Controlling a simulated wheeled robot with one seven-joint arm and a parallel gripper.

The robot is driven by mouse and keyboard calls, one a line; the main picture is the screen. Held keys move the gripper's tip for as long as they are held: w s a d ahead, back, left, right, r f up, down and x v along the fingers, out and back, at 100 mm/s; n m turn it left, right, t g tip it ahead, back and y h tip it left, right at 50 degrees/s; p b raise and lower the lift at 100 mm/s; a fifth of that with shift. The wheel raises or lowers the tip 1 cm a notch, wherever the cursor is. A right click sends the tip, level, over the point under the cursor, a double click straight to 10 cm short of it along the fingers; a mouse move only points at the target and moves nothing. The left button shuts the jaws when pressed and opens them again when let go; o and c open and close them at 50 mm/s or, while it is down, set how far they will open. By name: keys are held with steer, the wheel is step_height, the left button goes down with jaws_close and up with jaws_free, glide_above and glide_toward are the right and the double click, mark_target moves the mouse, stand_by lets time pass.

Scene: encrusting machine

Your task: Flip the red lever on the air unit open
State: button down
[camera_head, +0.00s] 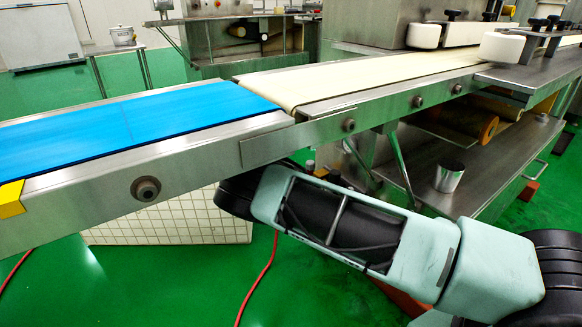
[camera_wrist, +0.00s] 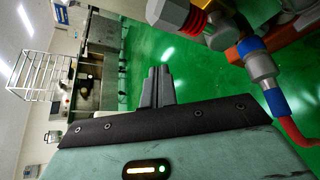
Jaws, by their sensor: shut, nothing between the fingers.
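In the wrist view, my gripper (camera_wrist: 157,87) has its two dark fingers together, with nothing between them. Part of the air unit (camera_wrist: 265,68) shows at the upper right, with grey fittings, a blue collar and a red hose (camera_wrist: 297,130). A red ribbed part (camera_wrist: 194,22) sits on a grey fitting near the top edge. I cannot tell for sure which red part is the lever. The fingers are apart from the unit, to its left in the picture. In the head view my gripper and the air unit are hidden behind the conveyor.
The conveyor with a blue belt (camera_head: 130,120) and a cream belt (camera_head: 370,78) runs above my arm. A white tiled block (camera_head: 170,222) stands below it. A steel cup (camera_head: 449,177) stands on a lower shelf (camera_head: 480,150). A red hose (camera_head: 258,278) lies on the green floor.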

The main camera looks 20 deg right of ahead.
steer(key=s+f+p+v, duration=0.1)
steer(key=f+p+v, duration=0.1)
steer(key=v, duration=0.7)
steer(key=shift+s+p, duration=0.25)
steer(key=shift+p, duration=0.5)
steer(key=shift+a+r, duration=0.15)
